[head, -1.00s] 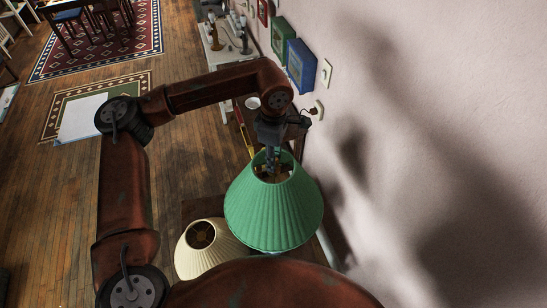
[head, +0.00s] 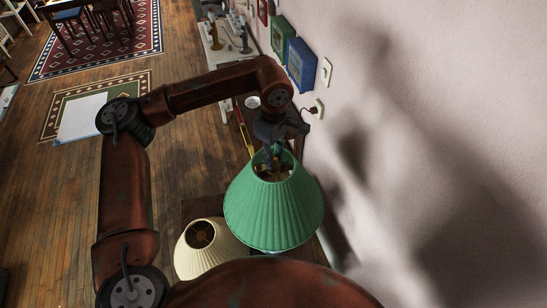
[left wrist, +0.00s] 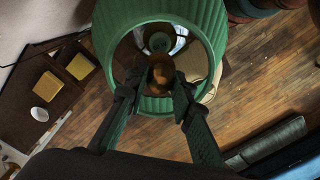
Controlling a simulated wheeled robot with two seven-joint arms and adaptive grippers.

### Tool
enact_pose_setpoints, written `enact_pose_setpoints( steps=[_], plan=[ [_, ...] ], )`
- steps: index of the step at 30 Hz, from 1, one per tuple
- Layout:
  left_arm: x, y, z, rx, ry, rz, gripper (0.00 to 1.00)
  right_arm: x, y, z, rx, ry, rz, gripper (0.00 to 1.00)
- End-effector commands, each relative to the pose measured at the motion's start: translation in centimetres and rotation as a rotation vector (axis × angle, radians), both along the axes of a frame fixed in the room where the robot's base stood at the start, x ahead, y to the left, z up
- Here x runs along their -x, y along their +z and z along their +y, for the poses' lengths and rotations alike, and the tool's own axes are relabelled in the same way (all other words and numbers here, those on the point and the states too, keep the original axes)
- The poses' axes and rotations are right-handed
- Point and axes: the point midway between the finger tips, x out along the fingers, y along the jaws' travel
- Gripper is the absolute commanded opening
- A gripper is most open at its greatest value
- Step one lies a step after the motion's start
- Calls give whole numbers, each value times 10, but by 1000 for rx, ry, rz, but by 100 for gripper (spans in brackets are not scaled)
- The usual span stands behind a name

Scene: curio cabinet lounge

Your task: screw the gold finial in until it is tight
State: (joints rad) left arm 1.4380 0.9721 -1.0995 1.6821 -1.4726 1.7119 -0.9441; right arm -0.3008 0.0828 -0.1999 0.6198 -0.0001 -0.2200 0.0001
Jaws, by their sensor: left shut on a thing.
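The green pleated lampshade (head: 274,212) stands upright near the wall in the head view, its top opening facing up. My left gripper (head: 272,160) reaches down into that opening from above. In the left wrist view, the two fingertips of my left gripper (left wrist: 158,82) are closed on the gold finial (left wrist: 161,75) at the middle of the green shade (left wrist: 208,20). The fingers and the shade's rim hide part of the finial, and its thread cannot be seen. My right gripper is not in view.
A cream lampshade (head: 208,255) stands just left of the green one. The wall (head: 420,120) is close on the right, with a socket and plug (head: 318,108). In the left wrist view, a dark tray (left wrist: 28,90) holds yellow blocks. Open wooden floor lies to the left.

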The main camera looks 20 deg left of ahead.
Motion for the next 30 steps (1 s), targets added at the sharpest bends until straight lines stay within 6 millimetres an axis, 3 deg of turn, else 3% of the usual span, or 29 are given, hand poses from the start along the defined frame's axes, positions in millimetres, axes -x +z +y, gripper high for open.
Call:
enact_pose_setpoints(
  steps=[30],
  plan=[
    [-1, -2, 0, 0, -1415, -2, 0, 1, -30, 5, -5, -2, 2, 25]
  ],
)
